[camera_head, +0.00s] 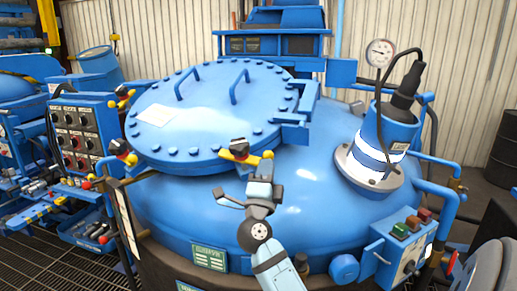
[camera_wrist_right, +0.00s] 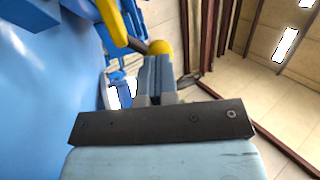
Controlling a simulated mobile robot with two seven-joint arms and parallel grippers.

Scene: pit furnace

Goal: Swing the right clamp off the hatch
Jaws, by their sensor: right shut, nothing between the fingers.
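The round blue hatch (camera_head: 205,120) lies flat on the furnace top, with bolts around its rim and two bar handles. The right clamp (camera_head: 240,152), yellow with a dark knob and red part, sits at the hatch's front rim. My right gripper (camera_head: 262,168) is just below and right of this clamp. In the right wrist view the gripper's fingers (camera_wrist_right: 155,70) are together and empty. Their tips are by the clamp's yellow ball end (camera_wrist_right: 160,47); whether they touch it I cannot tell. My left gripper is out of view.
Two more yellow clamps (camera_head: 123,148) (camera_head: 124,93) sit along the hatch's left rim. A blue cylinder (camera_head: 388,135) with a gauge stands at right. A button box (camera_head: 400,245) is at front right, and a control panel (camera_head: 78,130) at left.

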